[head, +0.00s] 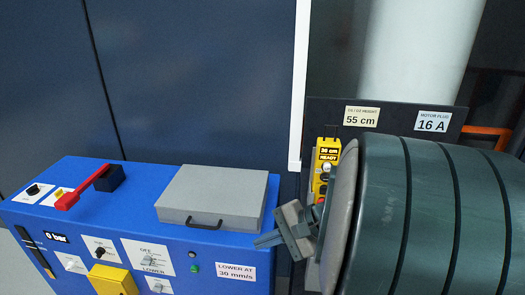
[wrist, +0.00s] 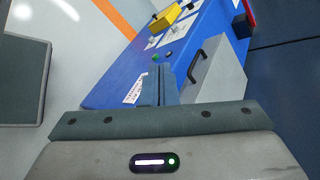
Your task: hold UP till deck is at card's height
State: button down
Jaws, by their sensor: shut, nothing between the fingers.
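A yellow pendant control (head: 323,175) hangs on the dark panel behind my arm. Its display reads what looks like 36 cm, with READY below. My arm hides part of its buttons. The white height card (head: 362,116) above it reads 55 cm. My gripper (head: 262,241) is shut and empty, left of and below the pendant, in front of the blue console's right end. In the wrist view my gripper (wrist: 159,80) points toward the console, and the pendant is out of sight. I cannot identify the deck in either view.
The blue console (head: 225,245) carries a red lever (head: 82,188), a grey lidded box (head: 212,198) and a yellow block (head: 113,280). A label reads LOWER AT 30 mm/s. A second card (head: 433,121) reads MOTOR PLUG 16 A. A dark grey panel (wrist: 38,65) lies left in the wrist view.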

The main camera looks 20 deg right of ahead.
aim_at(327, 168)
jog(key=w+d+r+m+t+h, duration=0.1)
jog(key=d+m+t, duration=0.4)
jog(key=d, duration=0.5)
jog(key=d+r+m+t+h, duration=0.2)
jog(key=d+m+t, duration=0.3)
jog(key=d, duration=0.4)
jog(key=shift+w+d+r+t+h+b, duration=0.2)
jog(key=shift+w+d+t+h+b, duration=0.2)
jog(key=shift+h, duration=0.4)
jog(key=shift+w, duration=0.1)
jog(key=w+d, duration=0.4)
jog(key=w, duration=0.3)
jog(key=shift+w+d+p, duration=0.2)
jog(key=shift+p, duration=0.1)
jog(key=shift+w+d, duration=0.2)
jog(key=shift+w, duration=0.15)
